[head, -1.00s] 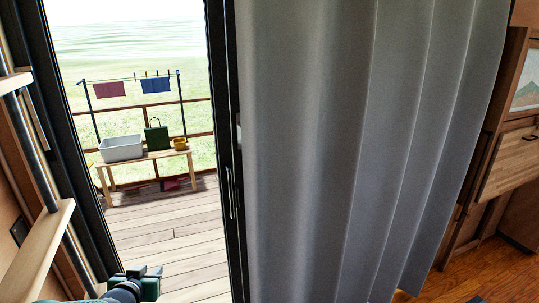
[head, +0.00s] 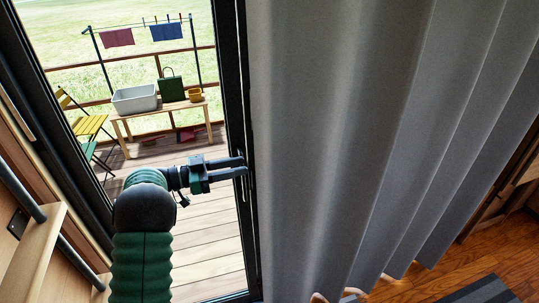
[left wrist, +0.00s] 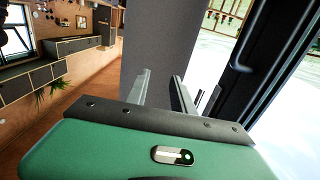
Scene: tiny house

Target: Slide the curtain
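The grey curtain (head: 345,130) hangs in folds across the middle and right of the head view. Its left edge hangs beside the dark door frame. My left gripper (head: 243,166) reaches in from the left, with its fingertips at the door frame just left of that edge. Its two fingers are apart. In the left wrist view the grey curtain (left wrist: 158,40) stands beyond the spread fingers of my left gripper (left wrist: 160,74). I cannot tell whether its edge lies between them. My right gripper is not in view.
The dark door frame (head: 237,80) stands close by my left gripper. Through the opening are a wooden deck (head: 205,240), a bench (head: 170,110) with a grey tub, and a yellow chair (head: 88,125). A wooden ladder-like rail (head: 35,255) is at the lower left.

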